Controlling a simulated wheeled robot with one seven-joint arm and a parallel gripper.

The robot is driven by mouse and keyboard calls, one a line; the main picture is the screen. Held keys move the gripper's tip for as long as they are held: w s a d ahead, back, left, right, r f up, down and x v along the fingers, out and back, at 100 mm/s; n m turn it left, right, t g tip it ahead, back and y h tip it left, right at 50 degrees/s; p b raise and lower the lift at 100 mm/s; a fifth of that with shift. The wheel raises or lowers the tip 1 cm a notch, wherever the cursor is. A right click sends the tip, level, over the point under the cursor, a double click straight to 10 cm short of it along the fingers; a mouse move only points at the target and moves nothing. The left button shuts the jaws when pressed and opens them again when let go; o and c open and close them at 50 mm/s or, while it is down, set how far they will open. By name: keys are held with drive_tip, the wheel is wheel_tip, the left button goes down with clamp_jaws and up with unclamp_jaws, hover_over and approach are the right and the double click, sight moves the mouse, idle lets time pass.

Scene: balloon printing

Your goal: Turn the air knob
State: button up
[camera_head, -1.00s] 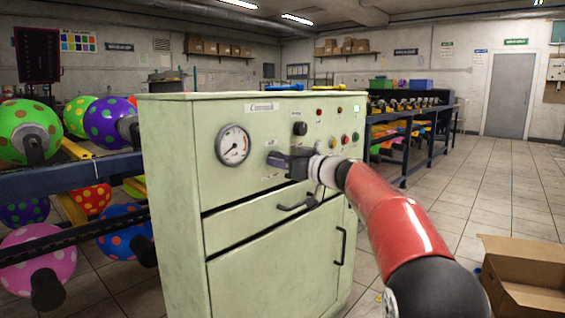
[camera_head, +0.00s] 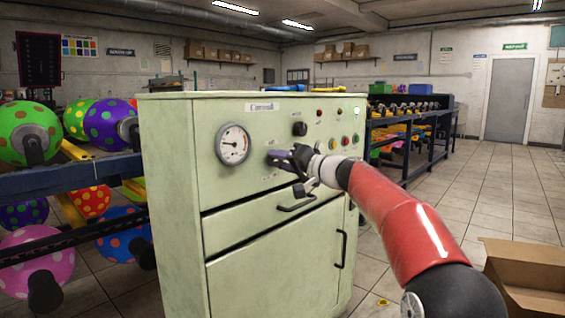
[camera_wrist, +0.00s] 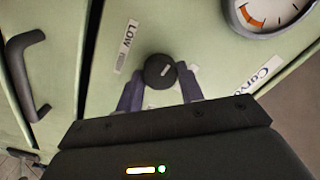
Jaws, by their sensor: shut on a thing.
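The air knob (camera_wrist: 160,71) is a round black knob with a pale mark, on the front panel of a pale green cabinet (camera_head: 165,180). In the wrist view my gripper (camera_wrist: 158,85) has its two fingers on either side of the knob, shut on it. A "Low" label (camera_wrist: 128,45) is beside it. The gauge also shows in the wrist view (camera_wrist: 270,14).
A black dial (camera_head: 299,129) and several coloured buttons sit above and right of my gripper. A drawer handle (camera_head: 297,206) juts out just below it. Balloon racks stand left and right. An open cardboard box (camera_head: 525,285) is at lower right.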

drive_tip(key=shift+m+p, duration=1.25)
drive_tip(key=shift+m, duration=3.95)
drive_tip(key=o, duration=1)
drive_tip(key=b+v, duration=0.1)
drive_tip(key=v, duration=0.6)
drive_tip(key=shift+s+d+b, duration=0.25)
drive_tip(key=shift+d+b, duration=0.1)
drive_tip(key=shift+b, duration=0.05)
